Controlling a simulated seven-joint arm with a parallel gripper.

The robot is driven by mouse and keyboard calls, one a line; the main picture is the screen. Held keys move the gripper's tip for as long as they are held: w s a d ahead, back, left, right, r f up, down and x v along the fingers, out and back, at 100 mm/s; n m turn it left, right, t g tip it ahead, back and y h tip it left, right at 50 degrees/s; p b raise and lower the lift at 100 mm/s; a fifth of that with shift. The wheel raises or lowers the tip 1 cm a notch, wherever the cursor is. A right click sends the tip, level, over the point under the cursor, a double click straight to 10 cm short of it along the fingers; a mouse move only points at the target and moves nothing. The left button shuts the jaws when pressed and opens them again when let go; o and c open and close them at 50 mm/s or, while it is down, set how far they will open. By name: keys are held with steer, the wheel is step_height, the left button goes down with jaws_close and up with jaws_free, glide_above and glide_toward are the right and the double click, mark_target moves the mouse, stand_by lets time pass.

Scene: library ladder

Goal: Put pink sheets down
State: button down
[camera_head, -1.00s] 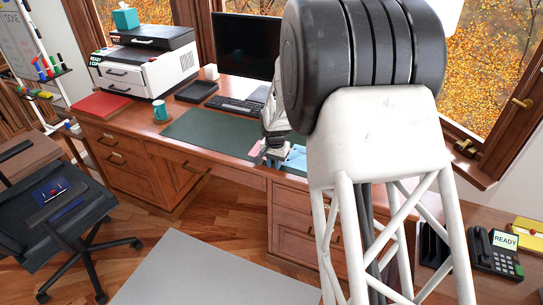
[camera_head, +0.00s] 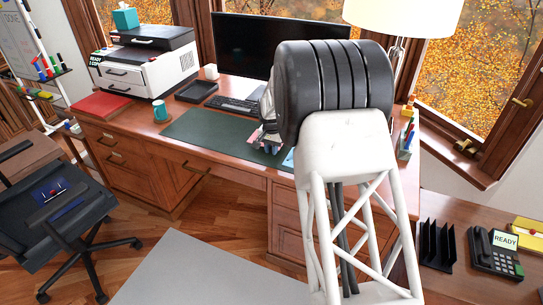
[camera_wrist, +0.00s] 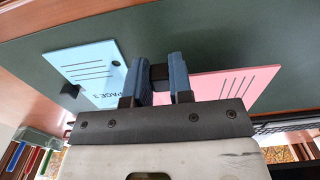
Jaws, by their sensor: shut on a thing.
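The pink sheet (camera_wrist: 235,87) shows in the wrist view with printed lines, just right of and behind my fingers. My gripper (camera_wrist: 162,72) is shut on a small dark tab that appears to belong to the pink sheet. A blue sheet (camera_wrist: 92,70) marked PAGE 3, with its own dark tab, lies to the left on the dark green desk pad (camera_wrist: 205,35). In the head view my gripper (camera_head: 269,140) is over the right end of the green pad (camera_head: 205,135), largely hidden by my arm. I cannot tell whether the pink sheet touches the pad.
On the wooden desk stand a monitor (camera_head: 265,45), a keyboard (camera_head: 235,104), a black tray (camera_head: 196,91), a blue mug (camera_head: 160,111) and a printer (camera_head: 145,65). A lamp (camera_head: 405,15) stands at the back right. The pad's left part is clear.

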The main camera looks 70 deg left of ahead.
mark_target(272, 160)
stand_by(0.3)
steer(key=shift+f, duration=1.75)
steer(key=shift+f, duration=0.3)
